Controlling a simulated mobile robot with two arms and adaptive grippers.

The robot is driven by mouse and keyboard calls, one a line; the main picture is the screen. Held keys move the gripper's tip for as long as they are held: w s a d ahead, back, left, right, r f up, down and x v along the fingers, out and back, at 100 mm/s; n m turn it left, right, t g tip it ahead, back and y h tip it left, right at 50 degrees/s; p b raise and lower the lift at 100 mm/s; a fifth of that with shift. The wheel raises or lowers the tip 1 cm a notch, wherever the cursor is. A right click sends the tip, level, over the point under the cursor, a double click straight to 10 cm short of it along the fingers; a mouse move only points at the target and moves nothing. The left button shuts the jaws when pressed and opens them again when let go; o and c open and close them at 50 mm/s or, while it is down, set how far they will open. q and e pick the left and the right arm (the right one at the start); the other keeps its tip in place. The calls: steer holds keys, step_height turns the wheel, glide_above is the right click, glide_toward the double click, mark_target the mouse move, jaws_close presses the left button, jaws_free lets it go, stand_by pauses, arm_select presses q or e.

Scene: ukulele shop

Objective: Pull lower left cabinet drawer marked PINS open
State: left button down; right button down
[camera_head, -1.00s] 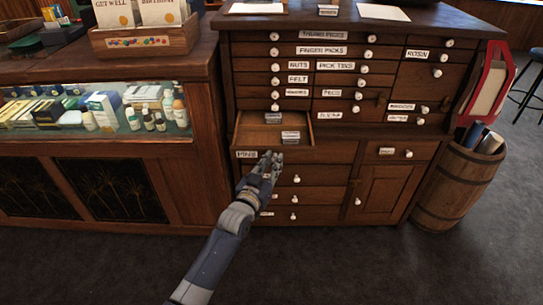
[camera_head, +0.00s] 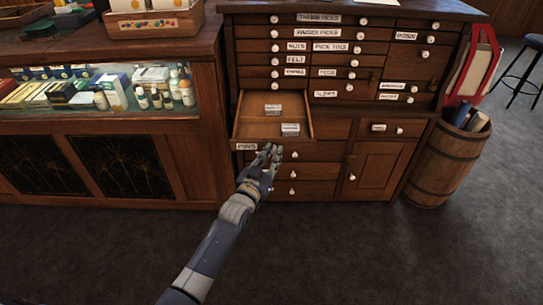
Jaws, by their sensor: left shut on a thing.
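The drawer marked PINS (camera_head: 245,146) is pulled partly out of the lower left of the wooden cabinet (camera_head: 345,128). Its inside shows bare wood and two small pale packets (camera_head: 290,128), one behind the other. My left gripper (camera_head: 268,158) is at the right part of the drawer's front and is shut on the drawer's knob, which the fingers hide. My right gripper is not in view.
Closed drawers with white knobs (camera_head: 292,175) lie below the open drawer. A glass display counter (camera_head: 60,115) stands at the left. A wooden barrel (camera_head: 447,165) with rolls stands at the right. The dark floor (camera_head: 350,255) in front is clear.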

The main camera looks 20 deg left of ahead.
arm_select(q)
steer(key=c, duration=1.4)
jaws_free()
steer(key=shift+c, duration=0.2)
steer(key=s+a, duration=0.1)
steer(key=s, duration=1.1)
steer(key=shift+a, duration=0.15)
